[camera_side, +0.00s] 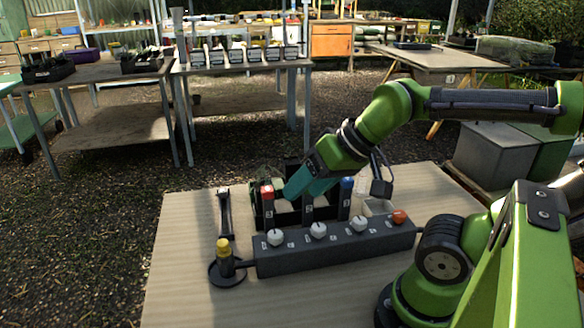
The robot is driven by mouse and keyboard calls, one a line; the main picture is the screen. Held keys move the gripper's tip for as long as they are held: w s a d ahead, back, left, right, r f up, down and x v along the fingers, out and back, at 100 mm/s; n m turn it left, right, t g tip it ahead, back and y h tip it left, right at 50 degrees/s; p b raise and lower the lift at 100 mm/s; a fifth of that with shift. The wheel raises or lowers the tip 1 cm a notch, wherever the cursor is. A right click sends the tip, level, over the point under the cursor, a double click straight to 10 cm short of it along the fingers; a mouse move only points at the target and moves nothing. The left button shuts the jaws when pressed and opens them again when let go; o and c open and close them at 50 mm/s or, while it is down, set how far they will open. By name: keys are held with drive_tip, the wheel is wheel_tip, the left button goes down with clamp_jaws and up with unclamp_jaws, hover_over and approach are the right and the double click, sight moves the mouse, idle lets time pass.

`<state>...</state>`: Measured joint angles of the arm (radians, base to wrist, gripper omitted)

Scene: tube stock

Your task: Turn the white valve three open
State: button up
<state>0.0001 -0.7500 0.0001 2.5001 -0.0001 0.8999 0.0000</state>
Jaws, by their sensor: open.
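A long dark grey valve block (335,246) lies across the front of the table. Three white valves stand in a row on its top: a left one (275,238), a middle one (318,230) and a right one (359,223). An orange knob (399,217) is at the block's right end. The small labels beside the knobs are too small to read, so I cannot confirm the valve numbers or settings. My teal gripper (288,194) is open, tilted down to the left, above the black rack behind the block. It is apart from the valves, and its fingertips are partly hidden.
The black rack (308,208) behind the block has a red-topped post (267,192) and a blue-topped post (347,184). A yellow-capped piece (222,244) stands on a round black base at left, near a dark tool (225,212). The table's (185,285) front left is clear.

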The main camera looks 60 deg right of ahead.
drive_tip(key=m+g+h, duration=0.2)
drive_tip(key=m+g, duration=0.5)
hover_over(275, 234)
wheel_tip(275, 234, down, 16)
drive_tip(key=shift+f, duration=0.1)
drive_tip(key=shift+c, duration=0.4)
drive_tip(key=c, duration=1)
